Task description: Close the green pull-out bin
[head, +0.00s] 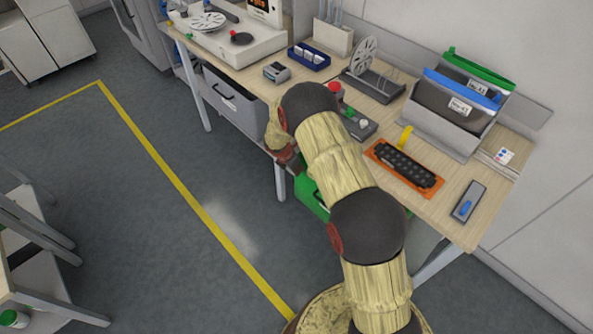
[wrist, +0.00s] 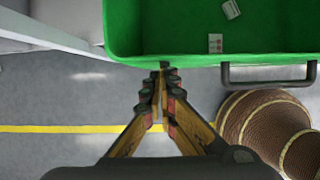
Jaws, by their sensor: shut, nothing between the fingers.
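The green pull-out bin (head: 312,197) shows below the bench top in the head view, partly hidden behind my arm. In the wrist view the green bin (wrist: 180,30) is seen from above, pulled out, with its dark handle (wrist: 268,82) on the front wall. Two small light pieces with printing lie inside it. My gripper (wrist: 163,70) is shut and empty, with its fingertips at the bin's front edge, left of the handle. I cannot tell whether the tips touch the wall. In the head view the fingers are hidden by my arm.
The wooden bench (head: 455,215) carries an orange tray (head: 437,189), a blue-edged bin (head: 455,100) and a reel stand (head: 375,80). A grey drawer (head: 235,103) hangs under the bench further left. A bench leg (head: 280,181) stands near the bin. The floor (head: 110,190) in front is clear.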

